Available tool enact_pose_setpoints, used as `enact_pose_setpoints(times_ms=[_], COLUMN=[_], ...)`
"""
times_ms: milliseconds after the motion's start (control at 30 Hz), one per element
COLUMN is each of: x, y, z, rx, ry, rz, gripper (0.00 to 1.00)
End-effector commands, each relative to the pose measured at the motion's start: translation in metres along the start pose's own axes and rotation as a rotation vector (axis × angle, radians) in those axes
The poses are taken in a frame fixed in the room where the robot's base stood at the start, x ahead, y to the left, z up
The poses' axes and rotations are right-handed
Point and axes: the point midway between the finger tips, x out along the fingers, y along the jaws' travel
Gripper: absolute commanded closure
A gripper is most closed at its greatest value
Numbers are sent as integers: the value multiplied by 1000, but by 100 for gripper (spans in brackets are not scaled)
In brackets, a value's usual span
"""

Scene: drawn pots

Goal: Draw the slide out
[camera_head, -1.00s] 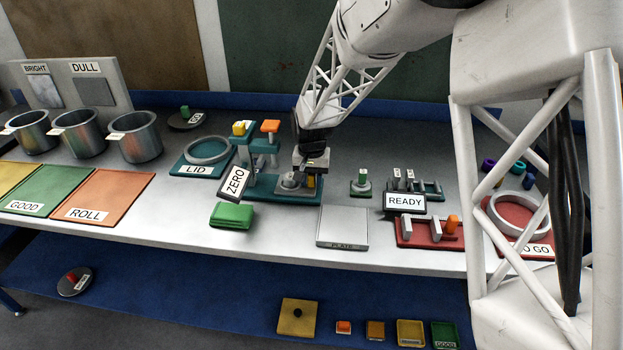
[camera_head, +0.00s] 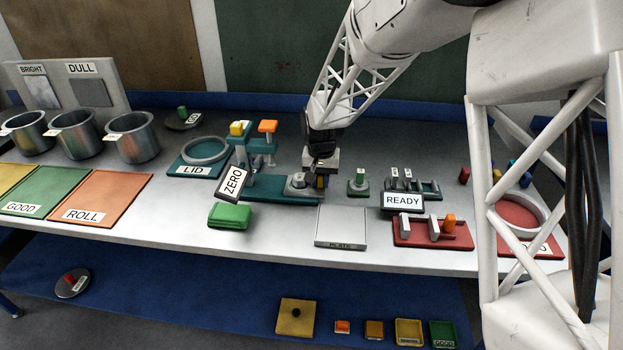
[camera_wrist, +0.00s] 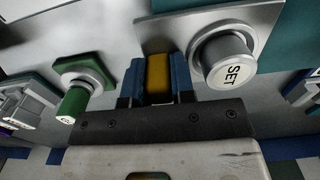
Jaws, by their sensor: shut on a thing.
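My gripper (camera_head: 320,172) points down and is shut on the yellow block. Its blue fingers (camera_wrist: 158,85) sit on either side of it. The joint between block and slide is hidden.
A green knob (camera_head: 358,181) stands just right of my gripper. A plate (camera_head: 341,227) lies in front, the ZERO sign (camera_head: 232,184) and a green block (camera_head: 229,216) to the left.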

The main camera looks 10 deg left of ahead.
Motion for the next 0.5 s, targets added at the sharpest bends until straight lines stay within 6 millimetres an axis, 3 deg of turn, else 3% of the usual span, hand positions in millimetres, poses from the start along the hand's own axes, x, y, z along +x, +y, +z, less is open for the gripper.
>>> enact_pose_setpoints(times_ms=[100,400,433,500], x=[-1,0,0,0], y=[10,14,14,14], z=[0,0,0,0], rx=[1,1,1,1], ry=[2,1,1,0], rz=[-1,1,1,1], gripper=[100,100,75,66])
